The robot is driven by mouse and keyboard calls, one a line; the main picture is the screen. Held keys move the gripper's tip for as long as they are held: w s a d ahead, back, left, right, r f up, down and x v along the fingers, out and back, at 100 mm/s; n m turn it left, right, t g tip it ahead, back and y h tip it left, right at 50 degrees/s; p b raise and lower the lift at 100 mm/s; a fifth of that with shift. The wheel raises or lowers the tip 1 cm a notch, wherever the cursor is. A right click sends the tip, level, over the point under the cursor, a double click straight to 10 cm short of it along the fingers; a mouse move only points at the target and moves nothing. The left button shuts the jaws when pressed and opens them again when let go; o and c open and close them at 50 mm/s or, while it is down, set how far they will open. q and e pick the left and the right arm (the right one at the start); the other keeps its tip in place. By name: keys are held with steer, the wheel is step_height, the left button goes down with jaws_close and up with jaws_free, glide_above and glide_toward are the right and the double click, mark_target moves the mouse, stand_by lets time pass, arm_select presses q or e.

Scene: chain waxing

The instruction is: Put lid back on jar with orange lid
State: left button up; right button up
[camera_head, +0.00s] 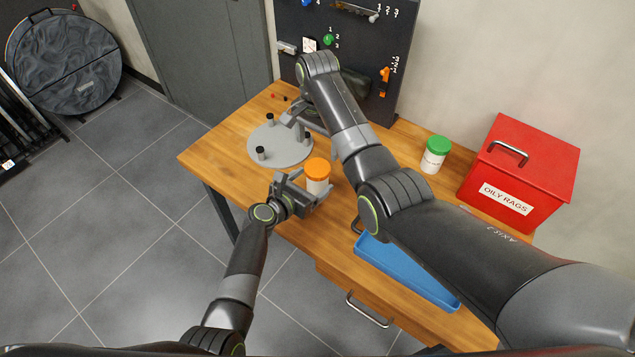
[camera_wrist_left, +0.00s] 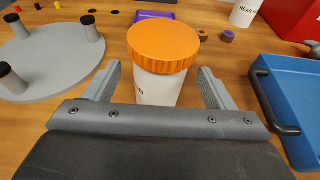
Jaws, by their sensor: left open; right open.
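The white jar (camera_head: 317,186) stands upright on the wooden table, with the orange lid (camera_head: 317,168) on its top. In the left wrist view the orange lid (camera_wrist_left: 162,46) sits on the white jar (camera_wrist_left: 158,88), and I cannot tell whether it is screwed tight. My left gripper (camera_head: 300,190) is open, low over the table, with its fingers on either side of the jar; in the wrist view gaps show beside the jar. My right gripper (camera_head: 296,115) is open near the grey round stand, away from the jar, and partly hidden by its own arm.
A grey round plate with black-tipped posts (camera_head: 268,150) lies left of the jar. A blue tray (camera_head: 410,275) lies at the front right. A green-lidded jar (camera_head: 435,155) and a red OILY RAGS box (camera_head: 520,172) stand at the right. A dark pegboard (camera_head: 350,50) rises behind.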

mark_target(311, 182)
arm_select(q)
steer(key=shift+x, duration=1.6)
